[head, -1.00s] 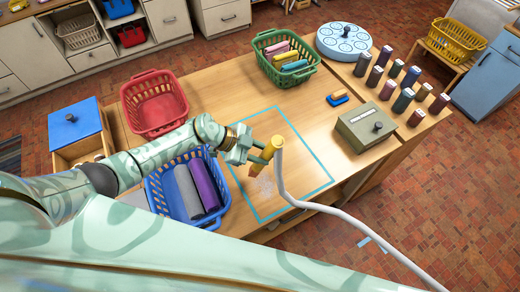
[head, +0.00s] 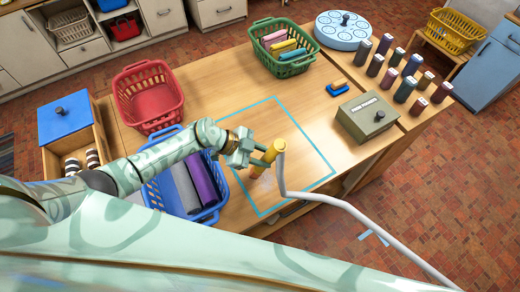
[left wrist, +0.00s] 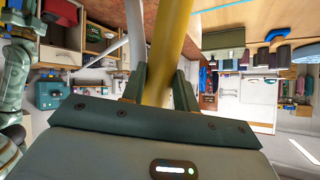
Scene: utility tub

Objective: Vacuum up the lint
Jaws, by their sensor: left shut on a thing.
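My left gripper (head: 254,155) is shut on a yellow vacuum wand (head: 270,154) with a pale grey hose (head: 350,212) attached at its top. The wand leans, and its lower end is at the tabletop inside the teal outline. In the left wrist view the yellow wand (left wrist: 168,45) passes between the fingers, with the hose (left wrist: 135,35) beside it. My right gripper is out of view.
A blue basket (head: 210,216) with grey and purple rolls stands close under my left arm. A red basket (head: 150,97), a green basket (head: 283,50), an olive box (head: 366,117) and several spools stand around the wooden table (head: 215,90). The outlined area is otherwise clear.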

